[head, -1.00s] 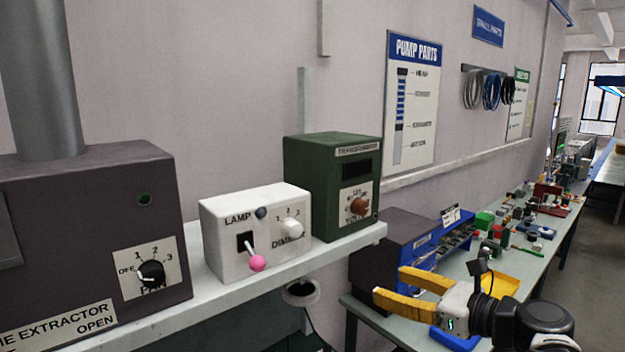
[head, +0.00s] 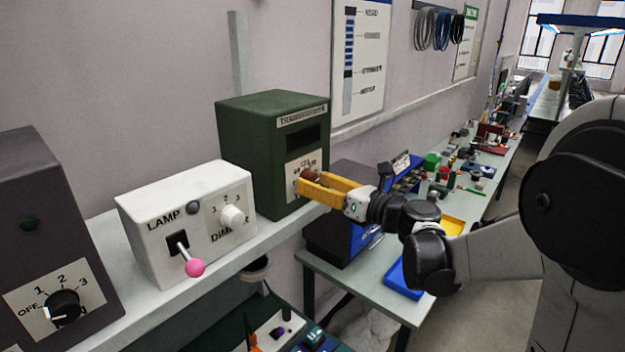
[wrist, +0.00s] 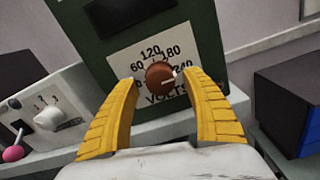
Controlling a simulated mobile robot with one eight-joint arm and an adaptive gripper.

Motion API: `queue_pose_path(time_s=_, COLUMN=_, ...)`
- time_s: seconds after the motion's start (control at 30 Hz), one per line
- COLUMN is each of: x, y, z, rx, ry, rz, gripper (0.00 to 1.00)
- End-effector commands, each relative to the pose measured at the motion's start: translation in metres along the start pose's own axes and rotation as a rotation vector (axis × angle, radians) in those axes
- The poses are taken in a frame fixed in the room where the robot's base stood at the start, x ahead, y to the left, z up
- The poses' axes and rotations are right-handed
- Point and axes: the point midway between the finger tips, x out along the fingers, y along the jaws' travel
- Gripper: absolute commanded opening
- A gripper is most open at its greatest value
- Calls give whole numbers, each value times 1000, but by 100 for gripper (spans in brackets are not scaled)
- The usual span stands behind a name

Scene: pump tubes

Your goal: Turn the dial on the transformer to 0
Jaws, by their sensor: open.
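The transformer (head: 245,135) is a dark green box on the shelf, with a dark display window and a white scale plate on its front. Its brown dial (wrist: 160,78) shows in the wrist view with a pale pointer line aimed right, toward the 240 side. The scale reads 60, 120, 180, 240 around it, with VOLTS below; the 0 at left is partly hidden by a finger. My gripper (wrist: 163,103) has yellow fingers, open on either side of the dial, with gaps visible. In the head view the fingers (head: 318,186) reach the plate and partly cover the dial.
Left of the transformer on the shelf (head: 262,238) stands a white lamp box (head: 150,215) with a pink-tipped lever and a dimmer knob. A dark extractor box (head: 40,200) stands farther left. A workbench (head: 350,275) with blue and yellow trays lies below at right.

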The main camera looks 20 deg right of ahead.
Motion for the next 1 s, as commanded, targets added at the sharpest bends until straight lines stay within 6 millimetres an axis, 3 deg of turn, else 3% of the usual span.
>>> queue_pose_path(time_s=0.33, x=6, y=0, z=0, rx=-1, ry=0, rz=0, gripper=57)
queue_pose_path(time_s=0.37, x=6, y=0, z=0, rx=-1, ry=0, rz=0, gripper=52)
queue_pose_path(time_s=0.5, x=6, y=0, z=0, rx=-1, ry=0, rz=0, gripper=9)
queue_pose_path(time_s=0.53, x=6, y=0, z=0, rx=-1, ry=0, rz=0, gripper=4)
queue_pose_path(time_s=1.0, x=6, y=0, z=-1, rx=-64, ry=0, rz=0, gripper=4)
